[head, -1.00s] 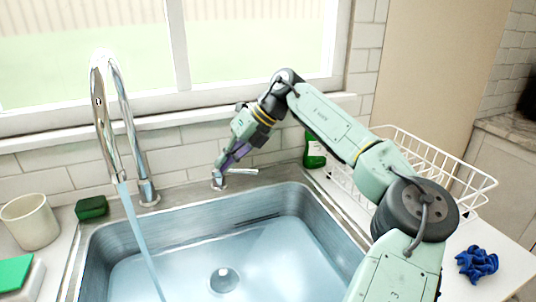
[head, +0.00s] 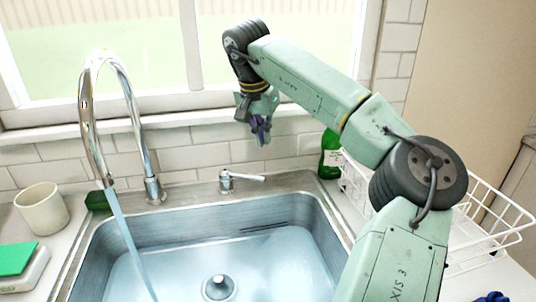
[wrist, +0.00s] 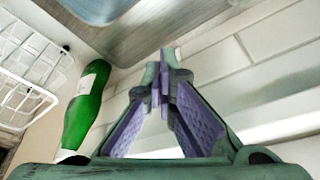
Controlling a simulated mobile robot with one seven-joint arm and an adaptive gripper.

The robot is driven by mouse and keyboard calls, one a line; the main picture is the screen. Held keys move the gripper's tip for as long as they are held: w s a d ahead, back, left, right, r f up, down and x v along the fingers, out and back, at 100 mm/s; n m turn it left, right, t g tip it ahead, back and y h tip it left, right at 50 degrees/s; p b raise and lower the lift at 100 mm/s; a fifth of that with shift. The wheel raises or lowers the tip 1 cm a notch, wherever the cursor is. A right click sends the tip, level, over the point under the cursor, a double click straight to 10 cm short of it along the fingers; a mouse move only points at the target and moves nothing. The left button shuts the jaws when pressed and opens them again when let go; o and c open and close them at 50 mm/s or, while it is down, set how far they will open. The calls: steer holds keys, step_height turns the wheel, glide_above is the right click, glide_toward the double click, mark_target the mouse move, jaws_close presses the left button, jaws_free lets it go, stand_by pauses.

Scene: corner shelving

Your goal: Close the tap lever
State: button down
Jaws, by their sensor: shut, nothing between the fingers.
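The tap lever (head: 245,177) is a small chrome handle on a short post at the sink's back rim, and it points right. My gripper (head: 262,142) hangs above the lever, apart from it, with its fingers pointing down in front of the tiled wall. Its purple-padded fingers (wrist: 163,85) are shut with nothing between them in the wrist view. The lever cannot be made out in the wrist view. The chrome faucet (head: 130,105) arches up at the left, and a stream of water (head: 128,235) runs from its spout into the sink.
The steel sink (head: 290,208) fills the middle. A green bottle (head: 330,155) stands right of the lever, also in the wrist view (wrist: 82,115), beside a white wire rack (head: 487,222). A cup (head: 42,210) and a green sponge (head: 97,201) are at the left. The window is behind.

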mark_target(242, 176)
steer(key=b+x, duration=0.3)
steer(key=x, duration=0.7)
steer(key=shift+a+f, duration=0.1)
steer(key=shift+f, duration=0.35)
steer(key=s, duration=0.1)
steer(key=s+a+r+b, duration=0.1)
steer(key=s+b, duration=0.1)
steer(key=shift+a+r, duration=0.2)
steer(key=shift+r, duration=0.05)
steer(key=shift+s+a+r+b, duration=0.15)
steer(key=shift+s+r+b, duration=0.05)
steer(key=shift+s+b, duration=0.15)
